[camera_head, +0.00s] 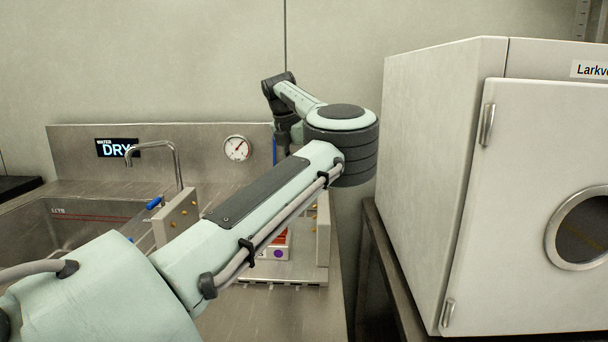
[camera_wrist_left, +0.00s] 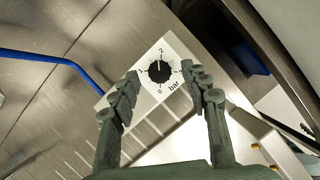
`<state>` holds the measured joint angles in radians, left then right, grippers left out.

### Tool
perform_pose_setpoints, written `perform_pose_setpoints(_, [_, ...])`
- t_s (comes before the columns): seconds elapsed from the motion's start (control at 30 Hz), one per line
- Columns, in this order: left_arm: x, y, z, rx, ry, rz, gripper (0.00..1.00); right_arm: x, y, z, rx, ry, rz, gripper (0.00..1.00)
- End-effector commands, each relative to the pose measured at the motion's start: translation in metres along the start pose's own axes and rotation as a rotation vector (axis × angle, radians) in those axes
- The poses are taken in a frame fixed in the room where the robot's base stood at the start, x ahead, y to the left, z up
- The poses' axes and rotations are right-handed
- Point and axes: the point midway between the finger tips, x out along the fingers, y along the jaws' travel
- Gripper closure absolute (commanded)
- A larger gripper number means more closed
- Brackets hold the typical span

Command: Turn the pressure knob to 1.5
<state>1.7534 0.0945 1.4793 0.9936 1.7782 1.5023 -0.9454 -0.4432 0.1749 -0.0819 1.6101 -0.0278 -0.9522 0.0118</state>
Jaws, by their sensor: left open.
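The pressure knob (camera_wrist_left: 159,71) is a black round knob on a white plate (camera_wrist_left: 150,99) marked 0, 1, 2 and "bar" in the left wrist view. Its pale pointer mark seems to face up near the 2, but it is too small to read exactly. My left gripper (camera_wrist_left: 163,84) is open, with one finger to the left of the knob and one to the right. I cannot tell whether the fingers touch it. In the head view my left arm reaches across the bench, and the knob is hidden behind it. My right gripper is not in view.
A round gauge (camera_head: 237,148) with a red needle sits on the steel back panel. A sink with a faucet (camera_head: 176,165) is at the left. A large white cabinet (camera_head: 440,170) stands at the right. A blue hose (camera_wrist_left: 40,56) runs near the knob's plate.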

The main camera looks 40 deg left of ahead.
Motion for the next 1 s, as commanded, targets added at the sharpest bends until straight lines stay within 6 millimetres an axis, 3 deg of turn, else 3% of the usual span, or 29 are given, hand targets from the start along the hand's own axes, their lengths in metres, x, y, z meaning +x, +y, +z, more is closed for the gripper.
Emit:
perform_pose_setpoints(0.2, [0.015, 0.001, 0.000, 0.000, 0.001, 0.002, 0.54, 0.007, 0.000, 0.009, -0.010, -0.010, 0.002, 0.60])
perform_pose_setpoints(0.43, [0.016, 0.001, 0.000, -0.001, 0.001, 0.002, 0.54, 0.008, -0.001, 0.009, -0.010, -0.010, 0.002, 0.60])
perform_pose_setpoints(0.8, [0.016, 0.001, 0.000, 0.000, 0.001, 0.002, 0.99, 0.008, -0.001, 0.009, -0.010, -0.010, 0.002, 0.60])
perform_pose_setpoints(1.0, [0.016, 0.000, 0.000, -0.007, 0.000, 0.004, 1.00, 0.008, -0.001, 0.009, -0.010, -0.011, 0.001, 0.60])
